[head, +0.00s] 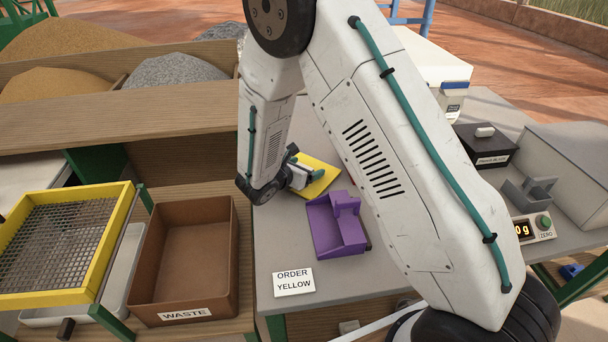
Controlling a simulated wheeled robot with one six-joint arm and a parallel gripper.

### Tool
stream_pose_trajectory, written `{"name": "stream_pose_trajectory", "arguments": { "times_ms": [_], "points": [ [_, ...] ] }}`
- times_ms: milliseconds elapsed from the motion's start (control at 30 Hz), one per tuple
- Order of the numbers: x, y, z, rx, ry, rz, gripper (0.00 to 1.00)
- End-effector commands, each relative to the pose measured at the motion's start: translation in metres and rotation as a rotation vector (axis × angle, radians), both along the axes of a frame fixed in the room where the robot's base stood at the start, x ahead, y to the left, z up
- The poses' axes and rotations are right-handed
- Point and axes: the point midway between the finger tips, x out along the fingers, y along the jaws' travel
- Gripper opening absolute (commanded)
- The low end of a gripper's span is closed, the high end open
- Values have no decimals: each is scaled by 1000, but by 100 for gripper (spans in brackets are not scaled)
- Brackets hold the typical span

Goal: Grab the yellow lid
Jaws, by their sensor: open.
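The yellow lid (326,186) is a flat yellow piece on the grey table, behind the purple part. My arm and gripper hide some of it. My gripper (312,174) is open, low over the lid's left side. I cannot tell whether its fingers touch the lid or whether part of the lid is between them.
A purple holder (330,234) stands just in front of the lid. A white card (293,282) reading "ORDER YELLOW" lies near the table's front edge. A brown waste bin (160,285) and a yellow-framed sieve (118,199) are at left. A scale display (533,228) is at right.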

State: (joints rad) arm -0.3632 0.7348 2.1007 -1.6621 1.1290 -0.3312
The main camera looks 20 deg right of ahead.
Motion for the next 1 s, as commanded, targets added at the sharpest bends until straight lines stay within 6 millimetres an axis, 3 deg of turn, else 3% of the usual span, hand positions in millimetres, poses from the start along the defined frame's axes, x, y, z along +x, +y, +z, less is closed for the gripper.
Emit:
{"name": "stream_pose_trajectory", "arguments": {
  "times_ms": [200, 367, 400, 767, 1000],
  "points": [
    [0, 0, 0, 0, 0, 0, 77],
    [0, 0, 0, 0, 0, 0, 33],
    [0, 0, 0, 0, 0, 0, 29],
    [0, 0, 5, 0, -2, -1, 29],
    [1, 0, 34, 2, -4, 0, 29]
  ]
}}
